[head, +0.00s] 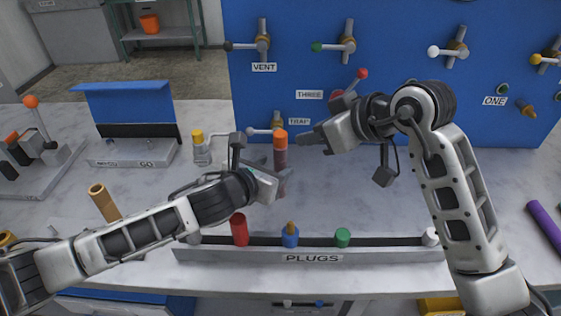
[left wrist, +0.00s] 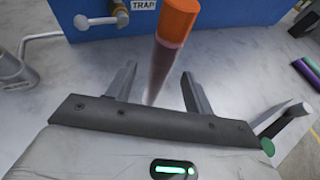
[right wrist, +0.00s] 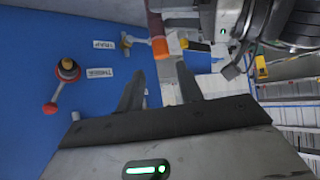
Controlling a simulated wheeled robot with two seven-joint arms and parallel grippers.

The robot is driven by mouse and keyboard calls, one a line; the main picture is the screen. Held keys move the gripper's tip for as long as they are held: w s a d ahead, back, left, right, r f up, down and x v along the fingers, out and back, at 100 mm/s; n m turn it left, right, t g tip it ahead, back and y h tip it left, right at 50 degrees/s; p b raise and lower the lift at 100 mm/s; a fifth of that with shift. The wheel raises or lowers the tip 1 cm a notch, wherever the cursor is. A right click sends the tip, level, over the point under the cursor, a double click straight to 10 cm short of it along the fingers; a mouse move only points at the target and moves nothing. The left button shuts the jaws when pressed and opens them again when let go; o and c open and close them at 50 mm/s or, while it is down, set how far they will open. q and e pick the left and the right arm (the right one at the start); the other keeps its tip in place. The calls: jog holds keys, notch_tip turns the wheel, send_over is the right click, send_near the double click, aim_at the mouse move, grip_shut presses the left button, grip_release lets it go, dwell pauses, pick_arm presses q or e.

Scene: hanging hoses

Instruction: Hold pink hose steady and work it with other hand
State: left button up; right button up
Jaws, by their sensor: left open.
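The pink hose (head: 281,158) stands upright above the bench, mauve-pink with an orange end on top. In the left wrist view the hose (left wrist: 164,66) rises between the two spread fingers of my left gripper (left wrist: 158,85), which is open around it, with gaps visible on both sides. In the head view my left gripper (head: 279,183) is at the hose's lower part. My right gripper (head: 311,138) is to the right of the orange end, apart from it. In the right wrist view its fingers (right wrist: 160,85) are spread and empty, with the orange end (right wrist: 175,44) beyond them.
A blue panel (head: 390,70) with valves labelled VENT, THREE, TRAP and ONE stands behind. A PLUGS rack (head: 310,256) with coloured plugs lies in front. A yellow-capped fitting (head: 199,146) stands left of the hose. A purple hose (head: 545,226) lies at the right.

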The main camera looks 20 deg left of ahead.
aim_at(286, 137)
pick_arm(q)
jog(key=shift+x, duration=1.9)
jog(key=c, duration=1.1)
pick_arm(e)
jog(key=o, duration=0.3)
jog(key=shift+f, duration=0.15)
jog(key=w+a+f+y, duration=0.1)
jog(key=a+f, duration=0.1)
jog(key=w+a+f+n+y, duration=0.1)
jog(key=w+a+f, duration=0.1)
jog(key=a, duration=0.1)
jog(key=w+a+f+y, duration=0.1)
jog(key=a+f, duration=0.1)
jog(key=a, duration=0.1)
jog(key=shift+w+a+n+y, duration=0.1)
jog(key=shift+w+n+y, duration=0.15)
jog(key=shift+n+y, duration=0.15)
